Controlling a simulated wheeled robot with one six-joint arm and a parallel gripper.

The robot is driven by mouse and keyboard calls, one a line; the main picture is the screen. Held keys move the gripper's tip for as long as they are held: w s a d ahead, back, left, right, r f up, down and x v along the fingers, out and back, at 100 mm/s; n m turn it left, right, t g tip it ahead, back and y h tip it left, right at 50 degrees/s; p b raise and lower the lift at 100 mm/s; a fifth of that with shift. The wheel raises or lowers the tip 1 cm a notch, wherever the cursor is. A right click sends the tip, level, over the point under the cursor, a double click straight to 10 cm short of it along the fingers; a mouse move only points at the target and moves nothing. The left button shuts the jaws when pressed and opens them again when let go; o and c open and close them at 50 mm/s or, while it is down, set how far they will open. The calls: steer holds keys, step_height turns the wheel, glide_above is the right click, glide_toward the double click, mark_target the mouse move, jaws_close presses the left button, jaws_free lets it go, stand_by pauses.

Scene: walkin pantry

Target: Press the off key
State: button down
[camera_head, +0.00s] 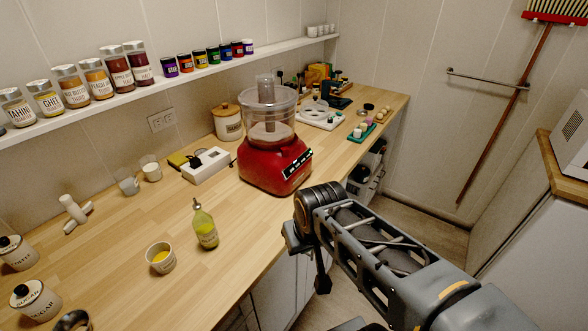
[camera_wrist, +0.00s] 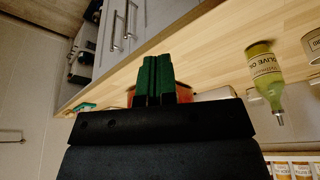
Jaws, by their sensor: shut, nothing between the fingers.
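The red food processor (camera_head: 272,165) stands on the wooden counter, with a clear bowl on top. A row of small dark and pale keys (camera_head: 298,164) runs along its front face. I cannot read which one is the off key. My arm's end is at the counter's front edge, close to the food processor on the right. In the wrist view, my gripper (camera_wrist: 156,72) has its green fingers shut together and empty. A strip of the red base (camera_wrist: 184,94) shows behind the fingers, mostly hidden. The keys do not show in the wrist view, and I see no contact.
An olive oil bottle (camera_head: 204,227) and a small bowl (camera_head: 161,257) stand on the counter to the left. Jars line the wall shelf (camera_head: 190,77).

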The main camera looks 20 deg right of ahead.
mark_target(292, 170)
steer(key=w+a+r+m+y+p, duration=0.1)
steer(key=w+m+y, duration=0.45)
steer(key=m, duration=0.45)
steer(key=w+r+m+y+p, duration=0.1)
steer(key=w+m+y, duration=0.4)
steer(key=m, duration=0.5)
steer(key=w+d+r+m+t+y, duration=0.1)
steer(key=w+d+m+t, duration=0.3)
steer(key=d+m+t, duration=0.2)
steer(key=w+d+r+m+t+y+p, duration=0.1)
steer(key=w+d+m+t, duration=0.3)
steer(key=d+m, duration=0.5)
steer(key=m+t, duration=0.1)
steer(key=t, duration=0.1)
steer(key=shift+w+d+r+t, duration=0.15)
steer(key=shift+d+r+t, duration=0.05)
steer(key=shift+d+t, duration=0.1)
steer(key=shift+w+a+f+b, duration=0.7)
steer(key=shift+w+f, duration=0.1)
steer(key=shift+w, duration=0.2)
steer(key=shift+w+a+f+b, duration=0.55)
steer(key=shift+w+a+f, duration=0.25)
steer(key=shift+w, duration=0.25)
steer(key=shift+w+a+f+b, duration=0.65)
steer(key=shift+w+f, duration=0.15)
steer(key=shift+w, duration=0.2)
